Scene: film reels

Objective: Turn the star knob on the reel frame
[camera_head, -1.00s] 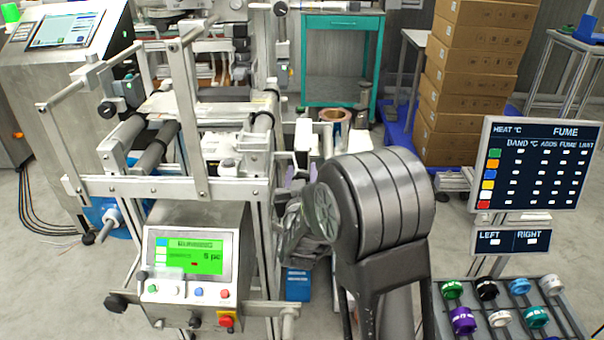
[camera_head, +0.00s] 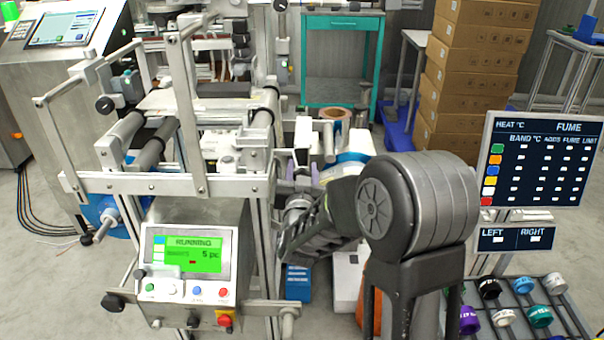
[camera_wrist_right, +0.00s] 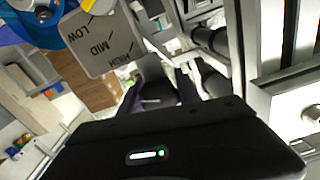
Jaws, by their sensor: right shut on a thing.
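The steel reel frame (camera_head: 160,184) stands at left centre in the head view, with rollers and a control box. My right gripper (camera_head: 302,170) is at the frame's right side, partly hidden by my own arm. In the right wrist view its two dark purple fingers (camera_wrist_right: 160,92) are shut on a dark knob (camera_wrist_right: 160,88), which I take for the star knob; its shape is mostly hidden. A grey plate marked LOW, MID and HIGH (camera_wrist_right: 100,45) is beside it. My left gripper is not in view.
The control box has a green screen (camera_head: 190,253) reading RUNNING. A FUME board (camera_head: 537,155) and a rack of coloured caps (camera_head: 520,315) are at the right. Cartons (camera_head: 475,80) and a teal bench (camera_head: 343,22) stand behind. Bare floor lies at lower left.

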